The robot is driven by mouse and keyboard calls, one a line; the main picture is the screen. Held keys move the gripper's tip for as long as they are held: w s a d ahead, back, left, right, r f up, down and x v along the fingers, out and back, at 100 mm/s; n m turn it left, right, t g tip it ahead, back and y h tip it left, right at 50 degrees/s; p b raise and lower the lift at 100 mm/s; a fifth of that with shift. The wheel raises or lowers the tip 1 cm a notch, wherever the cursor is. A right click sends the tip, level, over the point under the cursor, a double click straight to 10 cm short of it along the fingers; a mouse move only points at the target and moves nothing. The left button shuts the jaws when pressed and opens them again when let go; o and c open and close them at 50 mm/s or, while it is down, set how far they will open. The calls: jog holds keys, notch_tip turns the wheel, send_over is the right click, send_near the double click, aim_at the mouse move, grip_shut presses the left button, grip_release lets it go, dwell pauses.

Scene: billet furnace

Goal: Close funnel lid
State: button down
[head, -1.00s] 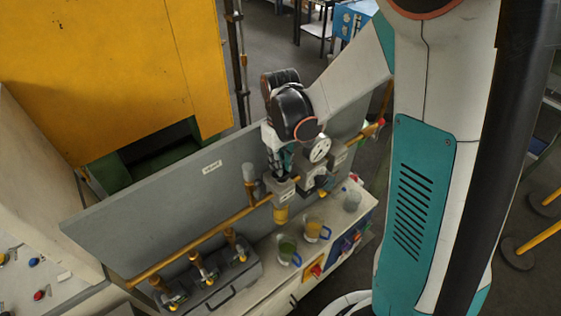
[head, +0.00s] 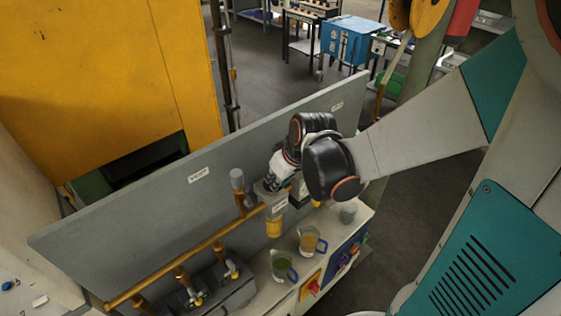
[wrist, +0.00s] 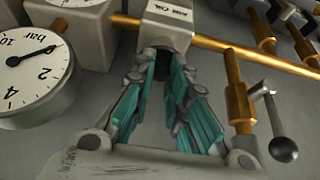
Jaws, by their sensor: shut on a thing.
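My gripper (wrist: 164,72) has its teal-padded fingers closed around a small dark part (wrist: 163,62), which I take to be the funnel lid. The fingers hide most of it, so its shape and angle cannot be told. The dark part is right by a grey block (wrist: 168,24) with a white label. In the head view the block (head: 270,199) sits on the brass pipe, with a yellow bowl (head: 273,228) under it. My gripper (head: 272,186) is at the top of this block there, partly hidden by my wrist.
A pressure gauge (wrist: 30,68) is left of my fingers, and a brass valve with a black-knobbed lever (wrist: 280,140) is close on the right. A grey panel (head: 130,225) stands behind the pipe (head: 190,266). Two jugs, green (head: 283,265) and amber (head: 309,240), stand on the bench.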

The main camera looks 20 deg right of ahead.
jog(key=shift+s, duration=0.1)
jog(key=c, duration=1.5)
grip_release()
jog(key=shift+c, duration=0.2)
jog(key=v, duration=0.7)
jog(key=shift+r, duration=0.2)
jog(key=shift+s, duration=0.15)
jog(key=s+f+m+t+b, duration=0.1)
jog(key=s+f+b, duration=0.3)
jog(key=f+b, duration=0.6)
jog(key=s+a+f+m+t+h+b, duration=0.1)
jog(key=s+f+b, duration=0.4)
jog(key=f+b, duration=0.5)
jog(key=m+b, duration=0.1)
jog(key=b, duration=0.5)
jog(key=shift+s+a+m+h, duration=0.3)
